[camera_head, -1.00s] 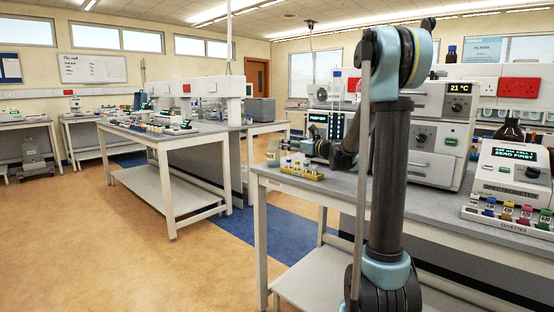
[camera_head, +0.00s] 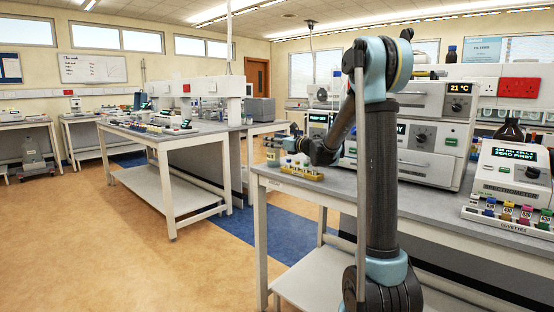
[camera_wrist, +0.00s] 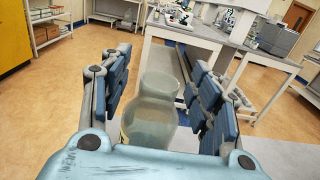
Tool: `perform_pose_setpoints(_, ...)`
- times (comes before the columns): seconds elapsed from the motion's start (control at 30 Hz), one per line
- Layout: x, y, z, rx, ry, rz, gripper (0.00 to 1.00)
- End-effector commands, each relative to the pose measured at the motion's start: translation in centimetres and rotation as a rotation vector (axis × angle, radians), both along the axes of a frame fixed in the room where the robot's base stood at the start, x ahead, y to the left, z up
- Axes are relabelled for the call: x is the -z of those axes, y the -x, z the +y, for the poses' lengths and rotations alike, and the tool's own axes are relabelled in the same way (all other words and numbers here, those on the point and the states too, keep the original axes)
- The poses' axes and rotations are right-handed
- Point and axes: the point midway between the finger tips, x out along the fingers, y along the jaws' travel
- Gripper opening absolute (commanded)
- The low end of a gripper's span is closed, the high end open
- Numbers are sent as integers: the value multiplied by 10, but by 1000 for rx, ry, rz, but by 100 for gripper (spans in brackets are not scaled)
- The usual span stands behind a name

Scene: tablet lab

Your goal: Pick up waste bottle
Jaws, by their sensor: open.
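The waste bottle (camera_wrist: 153,115) is a cloudy, pale translucent bottle with a rounded shoulder and a wide neck. In the wrist view it stands between the two blue-padded fingers of my gripper (camera_wrist: 160,68). The fingers are open, with a visible gap on the right side of the bottle; contact on the left is unclear. Its lower part is hidden by my gripper's palm. In the head view the bottle (camera_head: 273,157) is small, at the left end of the near bench, with my gripper (camera_head: 284,142) beside it and partly over it.
A yellow rack of small vials (camera_head: 301,172) sits on the near bench (camera_head: 345,186) just in front of my gripper. White oven-like units (camera_head: 430,135) stand behind my arm. A spectrometer (camera_head: 512,175) and cuvette rack are at right. Floor left of the bench is clear.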

Motion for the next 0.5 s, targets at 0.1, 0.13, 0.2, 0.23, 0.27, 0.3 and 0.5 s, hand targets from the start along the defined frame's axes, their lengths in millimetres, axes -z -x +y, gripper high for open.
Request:
perform_pose_setpoints(0.1, 0, 0, 0, 0, 0, 0, 57)
perform_pose_setpoints(0.13, 0, 0, 0, 0, 0, 0, 50)
perform_pose_setpoints(0.2, 0, 0, 0, 0, 0, 0, 34)
perform_pose_setpoints(0.23, 0, 1, 0, 0, 0, 0, 27)
perform_pose_setpoints(0.27, 0, 1, 0, 0, 0, 0, 20)
perform_pose_setpoints(0.3, 0, 1, 0, 0, 0, 0, 11)
perform_pose_setpoints(0.5, 0, 1, -1, 0, 0, 0, 3)
